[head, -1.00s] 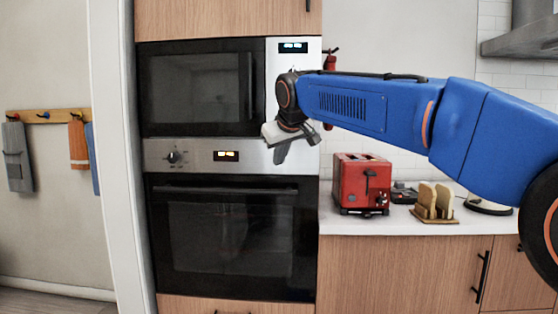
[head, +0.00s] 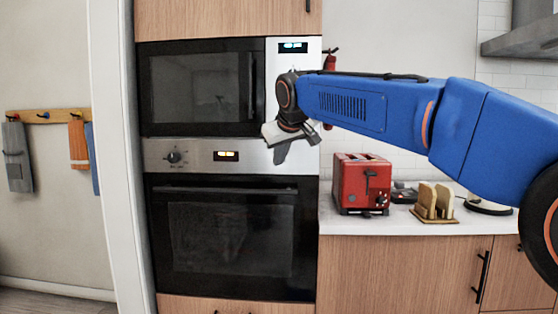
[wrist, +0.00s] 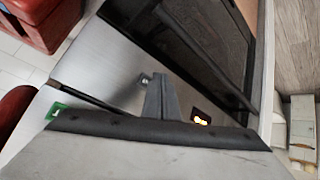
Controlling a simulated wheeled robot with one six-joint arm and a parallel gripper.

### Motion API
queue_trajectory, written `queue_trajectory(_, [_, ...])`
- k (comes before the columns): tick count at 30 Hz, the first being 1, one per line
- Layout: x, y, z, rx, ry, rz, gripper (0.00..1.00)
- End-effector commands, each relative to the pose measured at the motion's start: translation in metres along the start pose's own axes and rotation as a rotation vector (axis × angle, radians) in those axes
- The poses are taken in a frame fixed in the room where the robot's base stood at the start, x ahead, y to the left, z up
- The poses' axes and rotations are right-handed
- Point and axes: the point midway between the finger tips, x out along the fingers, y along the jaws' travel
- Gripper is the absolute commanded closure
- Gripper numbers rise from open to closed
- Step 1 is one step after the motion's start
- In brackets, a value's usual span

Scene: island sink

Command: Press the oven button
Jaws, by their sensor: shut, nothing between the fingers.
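The oven (head: 232,235) is built in below a microwave and has a steel control panel (head: 195,148). A knob (head: 173,157) and a lit display (head: 226,156) show on that panel in the head view. My gripper (head: 280,160) is shut and empty in front of the panel's right end and hides that part. In the wrist view, the shut fingers (wrist: 163,80) reach over the panel. A small round button (wrist: 145,79) shows just left of the fingertips, and the lit display (wrist: 200,118) is to their right. I cannot tell whether the fingers touch the button.
The microwave (head: 195,88) is above the panel. The oven's bar handle (head: 225,190) sticks out below it. A red toaster (head: 361,184) and a rack of bread (head: 435,201) stand on the counter (head: 400,226) to the right.

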Motion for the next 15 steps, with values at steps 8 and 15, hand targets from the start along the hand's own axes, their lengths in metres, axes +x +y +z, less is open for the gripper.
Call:
queue_trajectory(8, [0.0001, 0.0000, 0.0000, 0.000, 0.000, 0.000, 1.00])
queue_trajectory(15, [0.0035, 0.0023, -0.0024, 0.001, 0.000, 0.000, 1.00])
